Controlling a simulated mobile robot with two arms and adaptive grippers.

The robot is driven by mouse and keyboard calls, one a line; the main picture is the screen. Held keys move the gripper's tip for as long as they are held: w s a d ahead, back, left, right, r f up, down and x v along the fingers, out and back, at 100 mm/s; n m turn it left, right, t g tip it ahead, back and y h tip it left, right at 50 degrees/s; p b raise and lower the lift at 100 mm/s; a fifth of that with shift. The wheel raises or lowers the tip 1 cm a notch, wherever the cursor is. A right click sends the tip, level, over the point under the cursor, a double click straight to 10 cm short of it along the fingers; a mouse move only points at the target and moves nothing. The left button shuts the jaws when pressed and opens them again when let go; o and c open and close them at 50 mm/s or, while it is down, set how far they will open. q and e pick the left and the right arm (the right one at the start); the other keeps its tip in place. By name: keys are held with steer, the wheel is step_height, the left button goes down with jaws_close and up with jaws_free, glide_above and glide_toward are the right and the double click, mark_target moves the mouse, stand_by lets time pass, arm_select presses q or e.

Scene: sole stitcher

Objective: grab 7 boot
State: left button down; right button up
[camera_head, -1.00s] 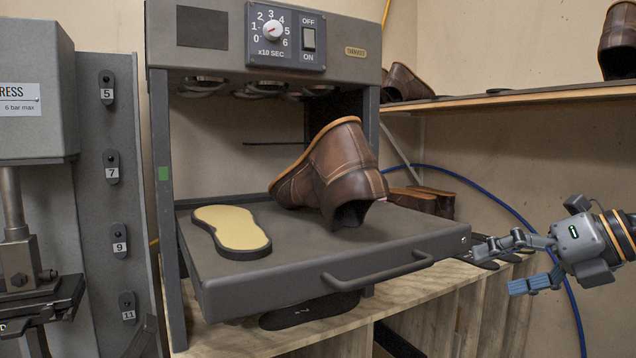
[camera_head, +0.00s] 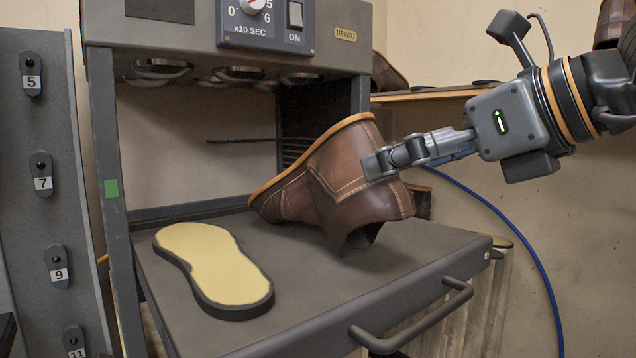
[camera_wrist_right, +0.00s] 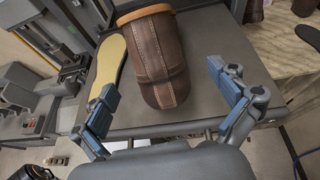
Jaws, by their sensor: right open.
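A brown leather boot (camera_head: 335,185) lies tilted on the grey tray (camera_head: 300,255) of the machine, its tan sole edge up and its opening low toward the front right. In the right wrist view the boot (camera_wrist_right: 155,62) lies ahead, between the lines of the two fingers. My right gripper (camera_head: 392,160) reaches in from the right, with a finger overlapping the boot's right side. In the wrist view the right gripper (camera_wrist_right: 167,98) is open, blue pads apart, with nothing held. Whether a pad touches the boot I cannot tell. My left gripper is not in view.
A dark sole (camera_head: 215,268) with a yellow face lies on the tray left of the boot. The tray has a front handle (camera_head: 415,320). A rack on the left holds numbered soles, including one marked 7 (camera_head: 41,172). The machine's upper housing (camera_head: 210,35) overhangs the tray's back.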

mark_target(322, 211)
steer(key=x, duration=0.3)
steer(key=shift+w+a+p, duration=0.25)
steer(key=shift+a+p, duration=0.05)
steer(key=p+x, duration=0.1)
steer(key=x, duration=0.1)
steer(key=p+x, duration=0.1)
steer(key=x, duration=0.1)
steer(key=p+x, duration=0.2)
steer(key=shift+a+r, duration=0.1)
steer(key=shift+r, duration=0.25)
steer(key=shift+w+a+f, duration=0.1)
steer(key=shift+c, duration=0.2)
steer(key=c, duration=1.4)
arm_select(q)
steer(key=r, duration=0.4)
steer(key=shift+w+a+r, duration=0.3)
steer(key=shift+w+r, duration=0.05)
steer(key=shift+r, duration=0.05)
arm_select(e)
steer(key=shift+c, duration=0.7)
